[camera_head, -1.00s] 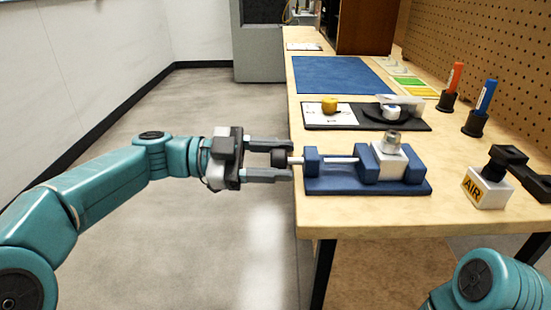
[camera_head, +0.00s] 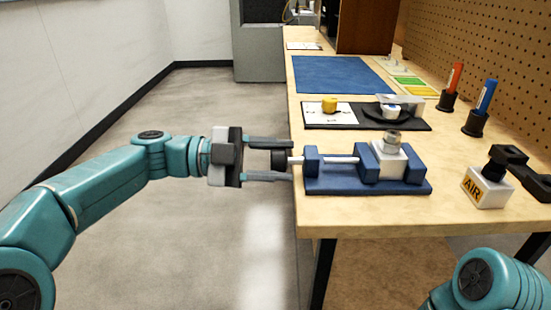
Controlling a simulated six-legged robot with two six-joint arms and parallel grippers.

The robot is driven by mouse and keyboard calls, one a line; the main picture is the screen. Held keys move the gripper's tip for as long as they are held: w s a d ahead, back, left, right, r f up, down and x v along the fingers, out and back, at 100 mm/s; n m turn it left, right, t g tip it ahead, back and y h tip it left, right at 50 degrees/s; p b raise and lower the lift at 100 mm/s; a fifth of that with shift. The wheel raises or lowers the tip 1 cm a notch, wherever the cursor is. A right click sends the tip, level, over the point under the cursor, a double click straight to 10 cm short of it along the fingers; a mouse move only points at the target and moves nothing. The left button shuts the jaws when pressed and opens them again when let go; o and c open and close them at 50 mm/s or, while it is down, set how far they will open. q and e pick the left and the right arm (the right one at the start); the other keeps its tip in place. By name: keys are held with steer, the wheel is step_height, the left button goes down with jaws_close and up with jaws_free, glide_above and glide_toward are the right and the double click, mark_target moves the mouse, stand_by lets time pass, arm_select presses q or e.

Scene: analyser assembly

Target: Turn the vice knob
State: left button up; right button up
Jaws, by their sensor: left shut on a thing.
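The blue vice (camera_head: 335,186) lies on the wooden bench near its left edge. Its screw rod runs out to the left and ends in a dark round knob (camera_head: 278,158), which sticks out past the bench edge. A light block with a round metal fitting (camera_head: 391,160) sits between the vice jaws. My left gripper (camera_head: 278,159) comes in from the left, with one finger on each side of the knob, and is shut on it. My right gripper is out of view; only a teal part of my right arm shows at the bottom right.
A block marked AIR (camera_head: 486,188) with a black arm stands right of the vice. Behind the vice lies a dark tray (camera_head: 349,125) with a yellow piece (camera_head: 329,104). Red (camera_head: 453,78) and blue (camera_head: 487,95) pens stand in holders. A blue mat (camera_head: 325,75) lies farther back.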

arm_select(q)
steer(key=o, duration=1)
steer(key=shift+o, duration=0.2)
steer(key=a, duration=1.6)
steer(key=shift+a+r, duration=0.2)
steer(key=shift+r, duration=0.1)
steer(key=shift+w, duration=0.15)
